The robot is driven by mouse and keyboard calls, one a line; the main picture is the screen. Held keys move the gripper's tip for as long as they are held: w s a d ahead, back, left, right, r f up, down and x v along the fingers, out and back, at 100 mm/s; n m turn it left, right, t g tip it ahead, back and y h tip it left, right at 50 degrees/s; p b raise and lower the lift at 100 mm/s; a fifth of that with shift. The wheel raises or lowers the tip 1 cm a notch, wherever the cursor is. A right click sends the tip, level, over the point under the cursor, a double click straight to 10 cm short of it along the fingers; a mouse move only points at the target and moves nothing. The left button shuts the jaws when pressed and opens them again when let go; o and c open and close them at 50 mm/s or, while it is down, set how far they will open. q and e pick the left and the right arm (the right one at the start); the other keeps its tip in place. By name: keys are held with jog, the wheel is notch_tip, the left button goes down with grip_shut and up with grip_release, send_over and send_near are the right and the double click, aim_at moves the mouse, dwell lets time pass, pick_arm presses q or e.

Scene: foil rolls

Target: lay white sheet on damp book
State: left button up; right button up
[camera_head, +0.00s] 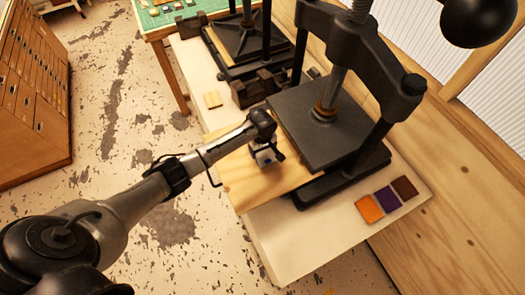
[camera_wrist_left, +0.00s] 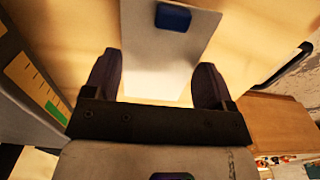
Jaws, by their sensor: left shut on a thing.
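My left gripper (camera_head: 266,158) is over the pale wooden board (camera_head: 240,186) in front of the near press, pointing down. In the left wrist view its two dark fingers (camera_wrist_left: 155,85) stand on either side of a whitish flat panel with a blue patch, which looks like the white sheet (camera_wrist_left: 150,45), and are shut on it. In the head view the wrist hides the sheet, and its height above the board cannot be told. I cannot pick out the damp book. My right gripper is out of view.
The near black press (camera_head: 318,128) stands close on the right. A second press (camera_head: 245,45) stands farther back. Orange (camera_head: 368,209), purple (camera_head: 387,198) and brown (camera_head: 405,187) squares lie on the pale bench (camera_head: 300,245). A drawer cabinet (camera_head: 35,90) stands left.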

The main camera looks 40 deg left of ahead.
pick_arm(q)
jog(key=shift+f, duration=0.95)
jog(key=shift+f, duration=0.1)
jog(key=o, duration=0.8)
jog(key=shift+o, duration=0.2)
